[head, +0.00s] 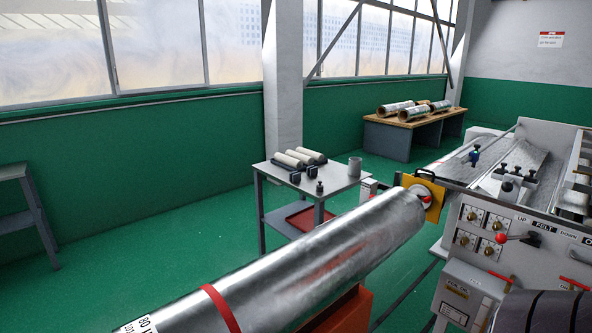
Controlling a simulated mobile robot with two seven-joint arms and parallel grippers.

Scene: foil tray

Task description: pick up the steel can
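A small grey metal cylinder (355,167), which looks like the steel can, stands upright near the right back edge of a small grey table (335,184). It is apart from the other things on that table. Neither of my grippers shows in the head view, so nothing is seen touching the can.
Pale rolls (298,158) and small dark items lie left of the can. A large foil roll (300,275) crosses the foreground, in front of the table. A control panel machine (490,235) fills the right. Green floor (150,270) is free at left.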

